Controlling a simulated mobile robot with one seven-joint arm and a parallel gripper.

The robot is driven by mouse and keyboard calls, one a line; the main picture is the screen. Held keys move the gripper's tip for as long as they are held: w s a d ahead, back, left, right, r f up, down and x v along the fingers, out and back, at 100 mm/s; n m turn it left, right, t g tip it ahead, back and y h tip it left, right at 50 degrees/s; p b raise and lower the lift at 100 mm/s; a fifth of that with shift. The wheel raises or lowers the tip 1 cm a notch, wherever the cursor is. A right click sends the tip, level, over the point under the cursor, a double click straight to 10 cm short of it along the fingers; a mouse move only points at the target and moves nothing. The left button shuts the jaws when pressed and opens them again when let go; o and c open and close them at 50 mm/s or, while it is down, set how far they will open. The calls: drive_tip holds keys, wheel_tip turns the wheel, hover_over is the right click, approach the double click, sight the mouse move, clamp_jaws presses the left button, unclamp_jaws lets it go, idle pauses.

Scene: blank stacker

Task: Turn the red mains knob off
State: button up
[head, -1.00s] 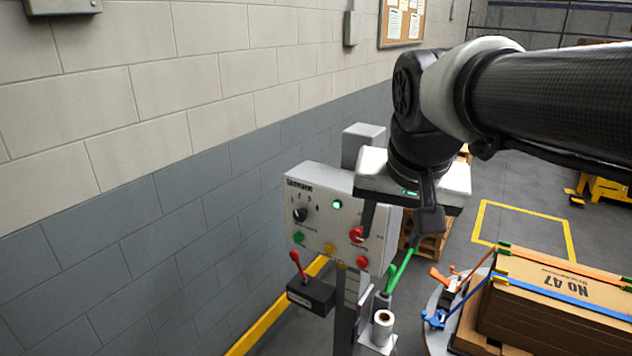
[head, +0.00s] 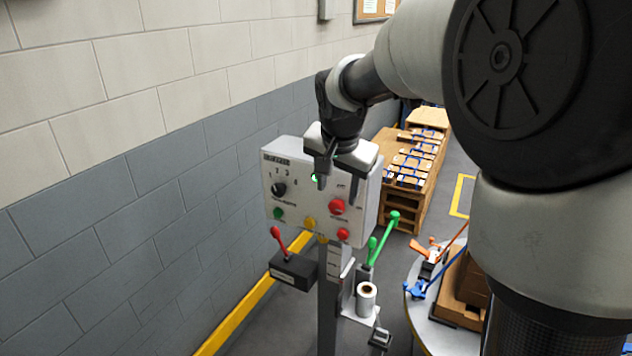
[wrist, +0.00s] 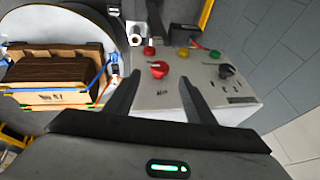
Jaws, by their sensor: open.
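The red mains knob (head: 337,206) is on the right half of the grey control panel's front face (head: 298,206). In the wrist view the red knob (wrist: 158,69) carries a pale mark on its face and appears between my two fingers. My gripper (head: 338,184) hangs in front of the panel's upper part, fingers spread and empty. Its fingertips (wrist: 162,78) also show in the wrist view, one on each side of the knob. I see no clear contact with the knob; the exact depth between them is hard to tell.
A black selector knob (head: 279,189), a green button (head: 278,214), a yellow button (head: 309,223) and a smaller red button (head: 343,234) share the panel. Below stands a black box with a red lever (head: 276,233). Green-handled levers (head: 393,222) rise at the right.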

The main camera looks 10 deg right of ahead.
sight(336, 205)
drive_tip(key=x, duration=0.7)
drive_tip(key=c, duration=1.1)
drive_tip(key=shift+o, duration=0.2)
